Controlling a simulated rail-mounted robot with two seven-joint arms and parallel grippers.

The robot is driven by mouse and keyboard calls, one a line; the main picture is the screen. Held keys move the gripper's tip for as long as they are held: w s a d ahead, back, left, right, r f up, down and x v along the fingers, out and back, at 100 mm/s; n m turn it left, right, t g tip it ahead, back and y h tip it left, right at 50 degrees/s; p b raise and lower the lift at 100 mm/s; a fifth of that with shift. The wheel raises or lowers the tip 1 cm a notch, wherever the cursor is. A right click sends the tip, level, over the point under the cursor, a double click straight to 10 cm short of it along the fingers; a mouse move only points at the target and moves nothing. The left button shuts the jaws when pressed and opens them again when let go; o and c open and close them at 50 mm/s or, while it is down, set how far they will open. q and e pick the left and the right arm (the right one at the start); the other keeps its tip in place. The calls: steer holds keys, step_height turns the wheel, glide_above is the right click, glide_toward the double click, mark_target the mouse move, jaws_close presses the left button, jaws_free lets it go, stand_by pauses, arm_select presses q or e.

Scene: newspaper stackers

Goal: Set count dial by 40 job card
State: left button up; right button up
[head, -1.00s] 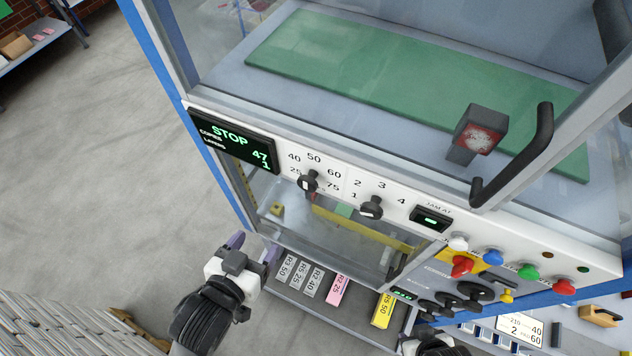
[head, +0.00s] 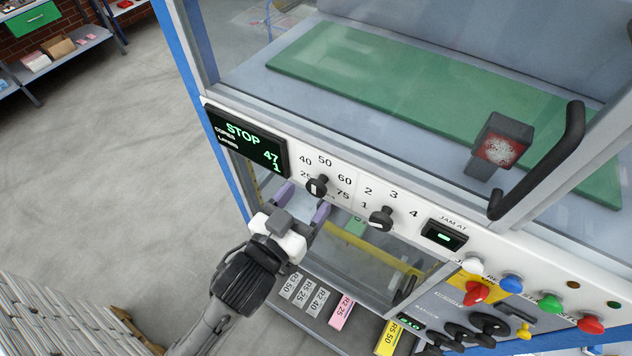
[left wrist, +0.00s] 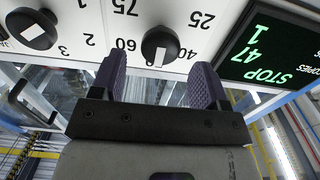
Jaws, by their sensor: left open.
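The count dial (head: 316,186) is a black knob with a white mark on the white panel, ringed by 25, 40, 50, 60 and 75. It also shows in the left wrist view (left wrist: 160,46), with its white mark toward the picture's bottom; I cannot tell the exact setting. My left gripper (head: 303,202) is open just below the dial, its purple fingers spread on either side and apart from the knob. The display (head: 246,142) reads STOP, copies 47, layers 1. A grey 40 job card (head: 315,301), R2 40, sits below among other cards.
A second dial (head: 381,218), numbered 1 to 4, is right of the count dial. Further right are a jam counter (head: 444,235), coloured buttons (head: 550,303) and a door handle (head: 540,160). Pink (head: 341,312) and yellow (head: 388,338) cards are below. Paper stacks (head: 55,315) stand lower left.

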mark_target(314, 190)
arm_select(q)
steer(key=shift+p+x, duration=0.3)
steer(key=shift+x, duration=1.85)
steer(key=c, duration=0.9)
